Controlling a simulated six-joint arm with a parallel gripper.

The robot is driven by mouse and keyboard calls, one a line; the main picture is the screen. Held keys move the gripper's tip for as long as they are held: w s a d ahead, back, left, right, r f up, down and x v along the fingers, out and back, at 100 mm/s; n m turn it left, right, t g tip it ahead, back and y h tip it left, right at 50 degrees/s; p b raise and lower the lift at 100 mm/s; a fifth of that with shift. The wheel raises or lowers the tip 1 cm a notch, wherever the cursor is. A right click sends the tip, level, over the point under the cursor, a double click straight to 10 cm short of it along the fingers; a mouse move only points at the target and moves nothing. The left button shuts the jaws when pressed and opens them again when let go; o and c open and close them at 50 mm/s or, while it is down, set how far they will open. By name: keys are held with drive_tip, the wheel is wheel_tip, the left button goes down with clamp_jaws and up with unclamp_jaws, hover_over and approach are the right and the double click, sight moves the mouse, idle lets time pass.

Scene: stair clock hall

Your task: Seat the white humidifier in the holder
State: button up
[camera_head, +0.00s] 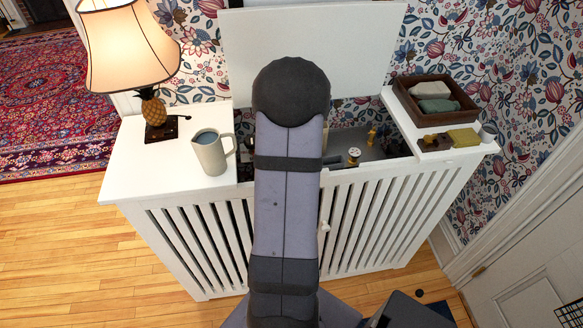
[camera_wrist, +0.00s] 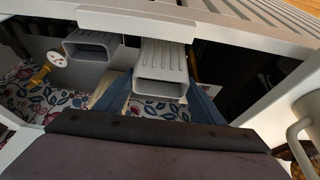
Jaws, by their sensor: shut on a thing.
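The white humidifier (camera_wrist: 162,58) is a ribbed, box-shaped piece with an open end facing the wrist camera. My gripper (camera_wrist: 160,88) has its blue-grey fingers on both sides of it and is shut on it, inside the opened radiator cover. A grey open-ended box (camera_wrist: 92,46), which looks like the holder, is to the left of the humidifier in the wrist view, apart from it. I cannot tell for sure that it is the holder. In the head view my arm hides the gripper, the humidifier and this box.
The white slatted cover (camera_head: 380,215) has its lid (camera_head: 310,45) raised. A white spool (camera_head: 353,157) and a small yellow figure (camera_head: 371,136) are in the opening.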

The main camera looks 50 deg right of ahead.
drive_tip(key=shift+f, duration=2.7)
drive_tip(key=shift+f+b, duration=0.2)
drive_tip(key=shift+b, duration=0.1)
drive_tip(key=o, duration=1.6)
drive_tip(key=shift+r, duration=0.2)
drive_tip(key=shift+s+a+r, duration=0.1)
drive_tip(key=shift+s+r, duration=0.05)
drive_tip(key=shift+r, duration=0.45)
drive_tip(key=v, duration=1)
drive_tip(key=shift+s+a+r, duration=0.2)
drive_tip(key=shift+r, duration=0.15)
drive_tip(key=shift+w, duration=0.1)
